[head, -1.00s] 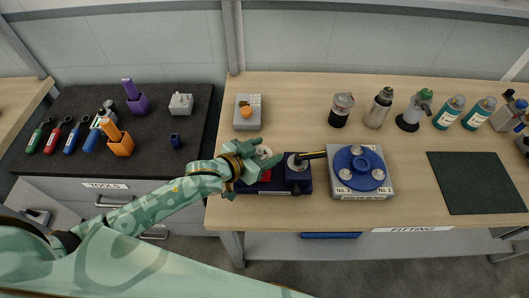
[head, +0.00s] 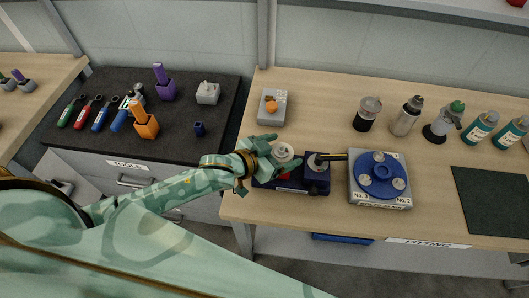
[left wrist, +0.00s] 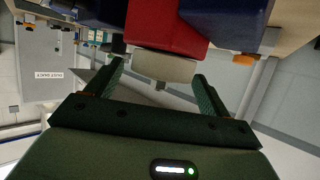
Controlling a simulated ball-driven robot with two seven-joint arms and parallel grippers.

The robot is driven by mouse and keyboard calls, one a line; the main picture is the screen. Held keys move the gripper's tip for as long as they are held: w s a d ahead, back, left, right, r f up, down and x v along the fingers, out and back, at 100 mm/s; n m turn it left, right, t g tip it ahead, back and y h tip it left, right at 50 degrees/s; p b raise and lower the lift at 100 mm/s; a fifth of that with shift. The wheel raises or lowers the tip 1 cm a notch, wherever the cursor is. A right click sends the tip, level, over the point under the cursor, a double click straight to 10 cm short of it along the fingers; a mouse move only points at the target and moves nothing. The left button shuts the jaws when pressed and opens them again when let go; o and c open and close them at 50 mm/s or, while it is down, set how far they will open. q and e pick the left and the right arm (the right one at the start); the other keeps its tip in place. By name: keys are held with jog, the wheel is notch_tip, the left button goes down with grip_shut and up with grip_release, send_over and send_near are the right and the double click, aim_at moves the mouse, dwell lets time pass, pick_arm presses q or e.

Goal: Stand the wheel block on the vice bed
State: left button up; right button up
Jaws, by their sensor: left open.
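My left gripper (head: 274,153) is open over the left end of a navy unit (head: 302,186). Its fingers stand either side of a pale round-topped part (head: 284,151), with a red part (head: 284,174) next to it. In the left wrist view, a pale piece (left wrist: 165,68) on a red block (left wrist: 165,28) lies between the open fingertips; I cannot tell whether they touch it. A grey block with an orange knob (head: 272,106) stands behind the gripper. I cannot tell for certain which part is the wheel block or the vice bed. My right gripper is out of view.
Bottles (head: 407,116) stand behind right. A dark mat (head: 492,205) lies at right. The tool bench (head: 70,140) is left.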

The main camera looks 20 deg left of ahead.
pick_arm(q)
jog(key=p+v, duration=0.1)
jog(key=v, duration=0.9)
